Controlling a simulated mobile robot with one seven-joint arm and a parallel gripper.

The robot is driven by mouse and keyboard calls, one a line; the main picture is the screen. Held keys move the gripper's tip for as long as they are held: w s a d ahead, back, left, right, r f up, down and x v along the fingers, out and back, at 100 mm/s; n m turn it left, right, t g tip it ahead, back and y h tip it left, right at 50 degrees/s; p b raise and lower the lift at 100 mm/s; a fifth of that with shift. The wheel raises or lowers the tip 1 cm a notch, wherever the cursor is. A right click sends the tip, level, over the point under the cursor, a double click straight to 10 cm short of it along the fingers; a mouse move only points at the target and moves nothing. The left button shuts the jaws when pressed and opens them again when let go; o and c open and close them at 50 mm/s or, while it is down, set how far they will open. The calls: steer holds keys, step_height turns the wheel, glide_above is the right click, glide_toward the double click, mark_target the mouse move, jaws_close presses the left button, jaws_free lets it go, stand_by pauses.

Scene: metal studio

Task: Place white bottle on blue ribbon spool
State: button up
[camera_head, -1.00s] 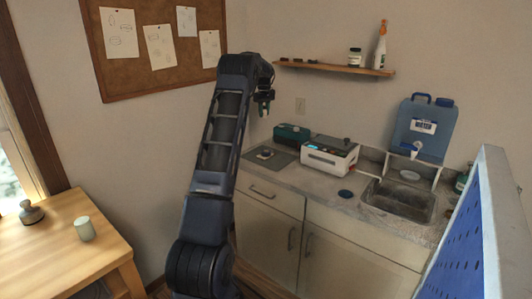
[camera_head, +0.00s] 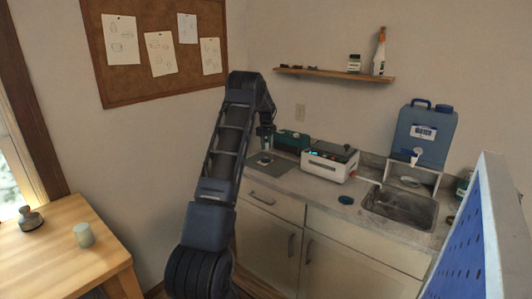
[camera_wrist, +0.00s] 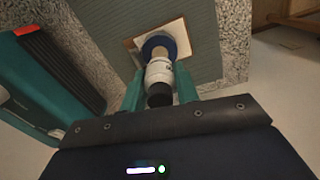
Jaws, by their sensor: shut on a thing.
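A white bottle (camera_wrist: 159,71) with a black cap is held between the green fingers of my gripper (camera_wrist: 160,92) in the wrist view. The blue ribbon spool (camera_wrist: 148,45) shows as a blue ring just past the bottle's far end, with a tan centre. The bottle overlaps the spool in this view; I cannot tell whether they touch. The spool lies on a pale square piece (camera_wrist: 177,29) on the grey mat. In the head view my gripper (camera_head: 265,131) points down over the mat (camera_head: 283,168) at the counter's left end; the bottle is hard to make out there.
A dark disc (camera_head: 345,199) lies before the sink (camera_head: 401,207). A blue water container (camera_head: 425,137) stands behind. A shelf (camera_head: 335,73) hangs above.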

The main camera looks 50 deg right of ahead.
steer(key=shift+f, duration=2.15)
steer(key=o, duration=1)
steer(key=shift+f, duration=0.1)
steer(key=shift+c, duration=0.2)
